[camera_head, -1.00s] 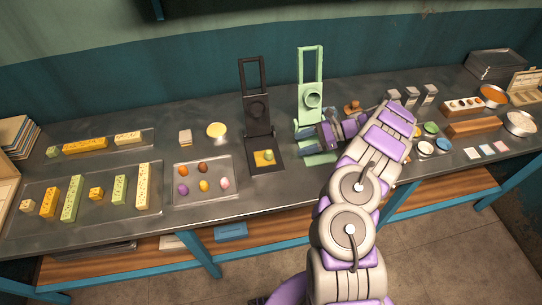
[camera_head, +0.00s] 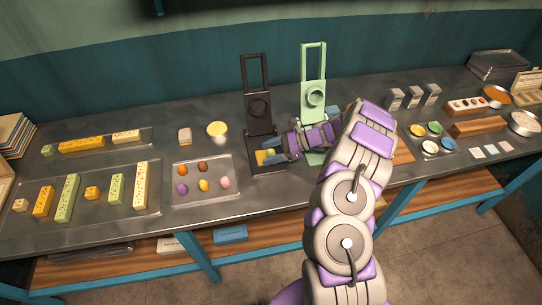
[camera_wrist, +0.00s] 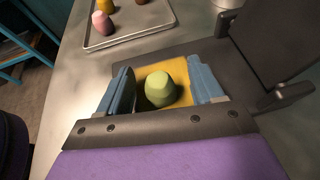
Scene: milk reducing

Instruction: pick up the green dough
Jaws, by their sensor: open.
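The green dough (camera_wrist: 160,88) is a small rounded lump on a yellow square (camera_wrist: 178,70) at the base of the black press (camera_head: 258,107). In the wrist view it lies between the two blue fingers of my gripper (camera_wrist: 165,92), which is open with a gap on either side of the dough. In the head view my gripper (camera_head: 268,150) reaches in from the right over the press base and hides most of the dough.
A tray of several coloured dough balls (camera_head: 205,193) lies left of the press. A light green press (camera_head: 313,85) stands close on the right, behind my arm. The black press's upright frame rises behind the dough. Bare counter shows in front.

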